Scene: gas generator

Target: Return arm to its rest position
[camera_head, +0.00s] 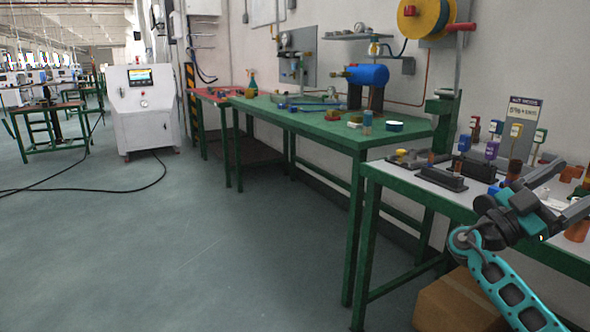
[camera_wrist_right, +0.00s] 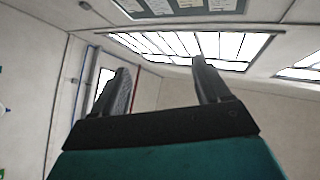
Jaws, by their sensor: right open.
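My right arm (camera_head: 505,290), with a teal link, comes in at the lower right of the head view, in front of the white-topped bench. Its gripper (camera_head: 573,188) is beside and above that bench's right part, with its fingers toward the right edge of the picture. In the right wrist view the two dark fingers (camera_wrist_right: 162,85) stand wide apart with nothing between them. My left arm and gripper are not in view.
The white-topped bench (camera_head: 408,180) carries dark fixtures, small gauges and copper-coloured parts close to my right arm. A cardboard box (camera_head: 450,303) is below it. A green bench (camera_head: 300,122) with a blue tank (camera_head: 368,75) stands further back. The floor at left is mostly clear, with a cable.

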